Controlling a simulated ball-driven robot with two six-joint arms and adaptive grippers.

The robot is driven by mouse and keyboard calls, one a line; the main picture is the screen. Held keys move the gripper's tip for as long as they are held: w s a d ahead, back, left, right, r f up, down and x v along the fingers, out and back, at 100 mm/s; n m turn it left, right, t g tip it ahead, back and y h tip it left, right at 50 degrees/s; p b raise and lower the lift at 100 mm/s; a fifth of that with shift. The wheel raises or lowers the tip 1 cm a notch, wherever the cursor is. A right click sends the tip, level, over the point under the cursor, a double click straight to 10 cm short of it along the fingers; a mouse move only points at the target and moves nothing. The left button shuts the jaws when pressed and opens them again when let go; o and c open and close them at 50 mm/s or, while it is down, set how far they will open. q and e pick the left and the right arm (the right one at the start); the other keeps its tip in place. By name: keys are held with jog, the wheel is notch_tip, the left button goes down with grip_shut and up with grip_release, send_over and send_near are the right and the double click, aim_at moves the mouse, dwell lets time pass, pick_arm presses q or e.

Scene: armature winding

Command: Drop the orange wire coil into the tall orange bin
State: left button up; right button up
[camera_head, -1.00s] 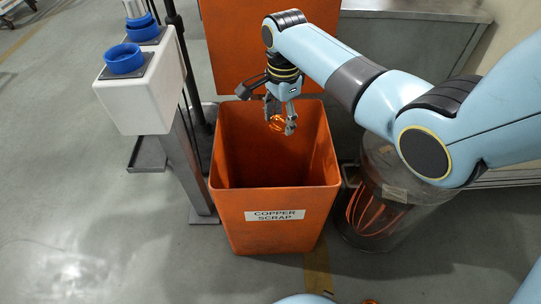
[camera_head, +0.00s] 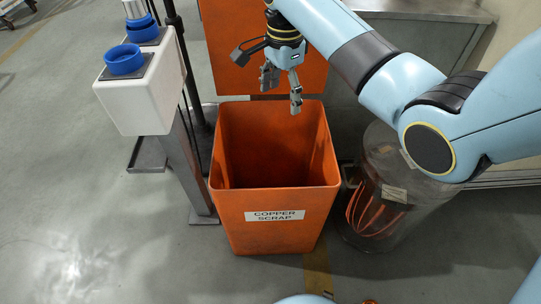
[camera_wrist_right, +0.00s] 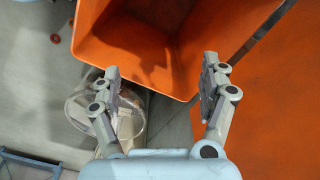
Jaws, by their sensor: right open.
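The tall orange bin (camera_head: 272,237) stands open in the middle of the head view, with a "COPPER SCRAP" label on its front. My right gripper (camera_head: 281,88) is open and empty above the bin's back rim. In the right wrist view its spread fingers (camera_wrist_right: 161,70) have nothing between them, and the bin (camera_wrist_right: 120,42) lies beyond them. The bin's lower inside is in shadow and partly hidden. My left gripper is not in view.
A clear drum (camera_head: 378,215) with orange wire inside stands right of the bin. A white stand with blue cups (camera_head: 124,60) is at the left. An upright orange panel (camera_head: 232,60) rises behind the bin. Small red rings (camera_wrist_right: 55,38) lie on the floor in the wrist view.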

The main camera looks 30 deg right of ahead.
jog(key=shift+r, duration=2.2)
